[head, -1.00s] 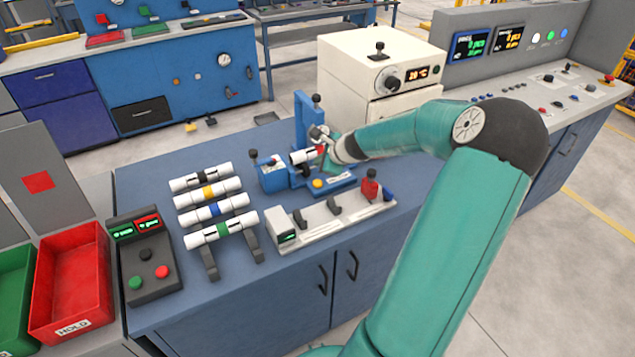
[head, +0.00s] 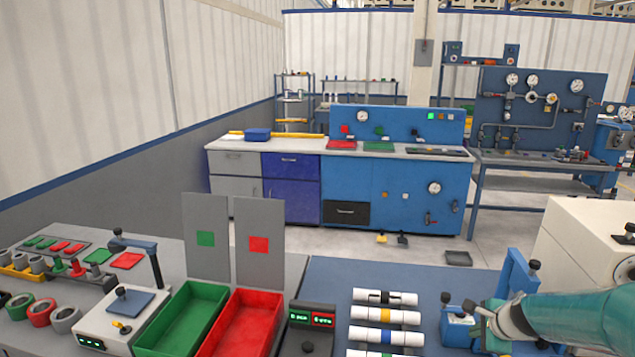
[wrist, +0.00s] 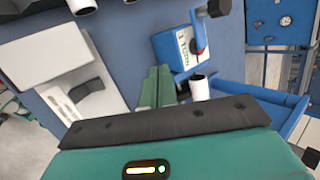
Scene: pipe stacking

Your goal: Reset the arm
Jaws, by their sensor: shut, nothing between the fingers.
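My teal arm (head: 575,318) reaches in from the lower right of the head view. Its end is at the blue press fixture (head: 520,285) on the blue bench, and the fingertips are hard to make out there. In the wrist view my gripper (wrist: 157,72) shows as two green fingers, closed together and empty. A white pipe end (wrist: 200,88) stands just right of the fingers, apart from them, with its lower part hidden by my wrist. A blue box with a dial and red pointer (wrist: 182,48) lies beyond the fingertips.
A red tray (head: 240,325), a green tray (head: 185,320) and a two-display control box (head: 310,318) stand further left. A cream oven (head: 590,245) stands close at the right.

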